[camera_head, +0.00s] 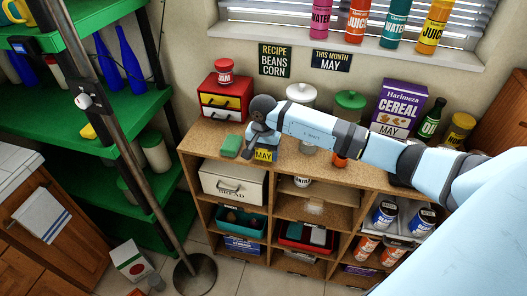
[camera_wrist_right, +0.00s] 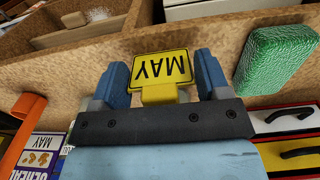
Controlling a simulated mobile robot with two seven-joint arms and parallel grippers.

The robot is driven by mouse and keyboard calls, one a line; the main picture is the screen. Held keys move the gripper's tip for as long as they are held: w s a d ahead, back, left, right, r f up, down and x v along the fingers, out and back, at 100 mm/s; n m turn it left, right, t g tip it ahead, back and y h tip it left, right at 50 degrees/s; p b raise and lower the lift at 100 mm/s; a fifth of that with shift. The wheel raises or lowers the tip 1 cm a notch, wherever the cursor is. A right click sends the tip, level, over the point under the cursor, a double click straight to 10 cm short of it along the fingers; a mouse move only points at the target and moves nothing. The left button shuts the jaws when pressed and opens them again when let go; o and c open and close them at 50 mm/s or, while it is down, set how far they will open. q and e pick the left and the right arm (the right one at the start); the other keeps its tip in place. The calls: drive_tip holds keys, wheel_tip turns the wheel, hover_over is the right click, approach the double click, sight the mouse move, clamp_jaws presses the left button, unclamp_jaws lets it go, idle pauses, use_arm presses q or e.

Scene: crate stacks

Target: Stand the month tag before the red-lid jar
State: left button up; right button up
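The month tag (camera_head: 263,155) is a small yellow plate reading MAY, at the front edge of the shelf unit's top. It shows upside down in the right wrist view (camera_wrist_right: 162,70). My right gripper (camera_head: 262,135) has one blue finger (camera_wrist_right: 115,84) at each side of the tag, close against its edges, and appears shut on it. Whether the tag touches the wood is unclear. A red jar (camera_head: 225,72) with a pale label stands on the small drawer box, back left of the gripper. My left gripper is not in view.
A green sponge (camera_head: 231,146) lies left of the tag, near the red and yellow drawer box (camera_head: 223,112). White-lid (camera_head: 301,94) and green-lid (camera_head: 350,105) canisters stand behind my arm. A cereal box (camera_head: 400,105) is at right, also marked MAY. Open cubbies lie below.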

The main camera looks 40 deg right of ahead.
drive_tip(key=shift+o, duration=1.3)
drive_tip(key=shift+r, duration=0.1)
